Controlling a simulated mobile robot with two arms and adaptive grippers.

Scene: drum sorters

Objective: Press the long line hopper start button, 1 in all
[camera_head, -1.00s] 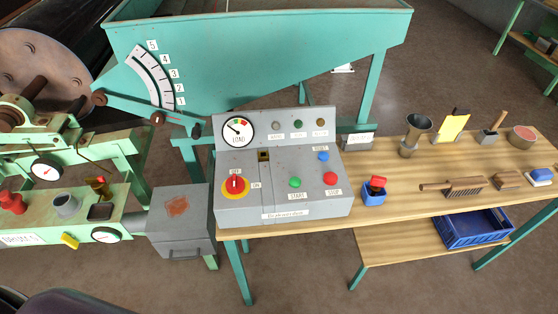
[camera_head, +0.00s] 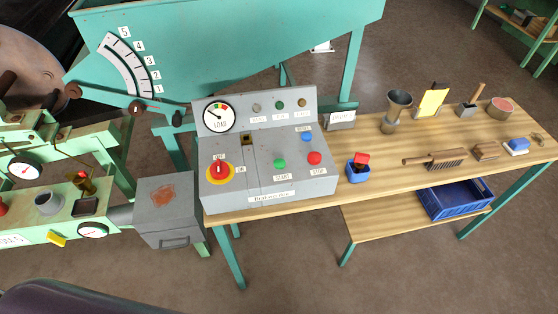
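A grey control box (camera_head: 235,196) stands at the left end of a wooden bench. On its sloped face are a green button (camera_head: 280,163) labelled START, a red button (camera_head: 315,158) labelled STOP and a blue button (camera_head: 307,137) with a small label. A red rotary switch on a yellow disc (camera_head: 219,171) sits at the left, with OFF and ON marks. A LOAD dial (camera_head: 219,117) and several small lamps are on the upright panel. The label on the box's front edge is too small to read surely. Neither gripper is in view.
The wooden bench (camera_head: 430,170) carries a blue cup with a red item (camera_head: 358,170), a metal funnel (camera_head: 396,108) and a brush (camera_head: 435,160). A blue crate (camera_head: 455,200) is on the lower shelf. A teal hopper (camera_head: 240,50) rises behind the box. A green machine stands left.

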